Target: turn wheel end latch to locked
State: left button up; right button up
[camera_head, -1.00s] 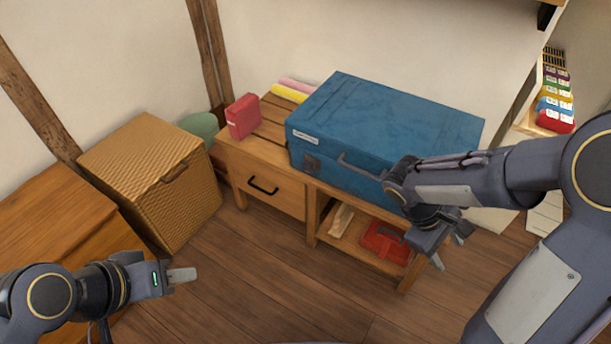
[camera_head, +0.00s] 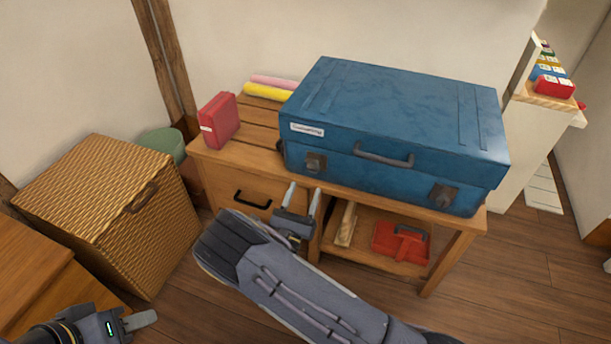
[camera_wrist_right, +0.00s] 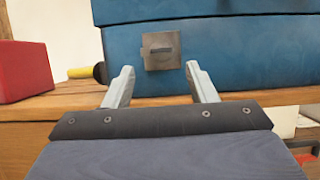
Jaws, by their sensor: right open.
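The blue suitcase (camera_head: 400,115) lies flat on a wooden bench. Its front has a left latch (camera_head: 314,163) and a right latch (camera_head: 443,195). A small dark wheel-like part (camera_head: 281,147) shows at its left end, near the left latch. My right gripper (camera_head: 303,193) is open and empty, below and in front of this latch. Its fingers (camera_wrist_right: 160,80) point at the suitcase, apart from the latch.
The bench (camera_head: 225,168) has a drawer with a dark handle and a shelf holding a red tool (camera_head: 400,243). A red box (camera_head: 219,120) and yellow roll (camera_head: 268,92) are left of the suitcase. A wicker basket (camera_head: 110,210) stands at left. Floor is free at right.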

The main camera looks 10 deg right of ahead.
aim_at(313, 170)
jog(key=b+x, duration=0.1)
jog(key=x, duration=0.5)
jog(key=shift+w+d, duration=0.15)
jog(key=shift+d, duration=0.05)
jog(key=c, duration=1)
